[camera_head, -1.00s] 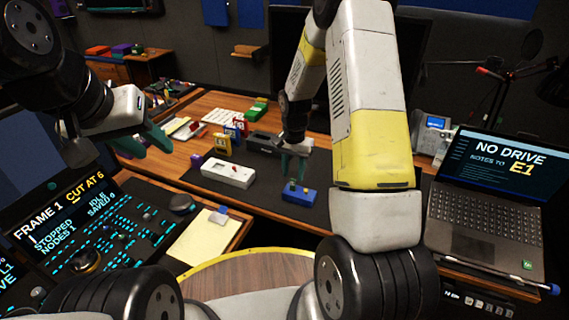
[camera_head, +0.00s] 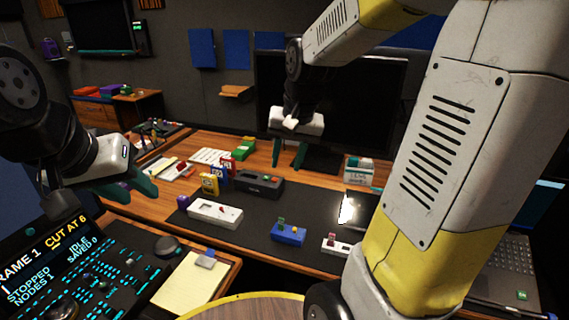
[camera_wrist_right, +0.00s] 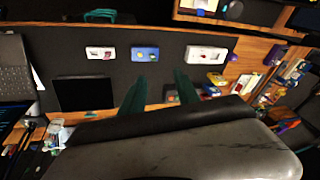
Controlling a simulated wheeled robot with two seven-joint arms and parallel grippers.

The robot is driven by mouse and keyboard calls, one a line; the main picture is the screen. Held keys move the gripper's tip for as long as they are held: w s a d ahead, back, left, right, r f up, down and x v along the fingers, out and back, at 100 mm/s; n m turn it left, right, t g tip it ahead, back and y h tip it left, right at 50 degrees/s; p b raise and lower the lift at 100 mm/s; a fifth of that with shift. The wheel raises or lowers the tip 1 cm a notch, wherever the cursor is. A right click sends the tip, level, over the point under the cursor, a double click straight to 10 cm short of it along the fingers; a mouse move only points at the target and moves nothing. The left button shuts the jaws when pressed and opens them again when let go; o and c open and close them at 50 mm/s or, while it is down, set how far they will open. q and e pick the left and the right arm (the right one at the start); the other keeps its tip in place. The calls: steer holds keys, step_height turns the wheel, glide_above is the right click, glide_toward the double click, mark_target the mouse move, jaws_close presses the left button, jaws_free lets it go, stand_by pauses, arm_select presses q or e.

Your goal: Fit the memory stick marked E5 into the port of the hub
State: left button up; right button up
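I cannot read an E5 mark on any stick. I cannot tell which is the hub. My right gripper (camera_head: 289,155) is open and empty, raised above the desk beyond the blue block. My left gripper (camera_head: 130,190) is open and empty at left.
A dark box (camera_head: 259,184) stands on the mat's (camera_head: 252,222) back edge. A monitor (camera_head: 335,110) stands behind my right gripper. A console (camera_head: 85,260) and a yellow notepad (camera_head: 197,280) are at front left; a laptop (camera_head: 500,260) is partly hidden by my right arm.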

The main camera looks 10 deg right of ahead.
steer(key=s+a+r+n+t+y, duration=0.1)
steer(key=s+r+n+t, duration=0.2)
steer(key=s, duration=1)
step_height(320, 180, up, 3)
steer(key=shift+s+a+f+n, duration=0.15)
steer(key=shift+s+n, duration=0.15)
steer(key=shift+n, duration=0.1)
steer(key=shift+w, duration=0.1)
steer(key=shift+c, duration=0.2)
stand_by(0.6)
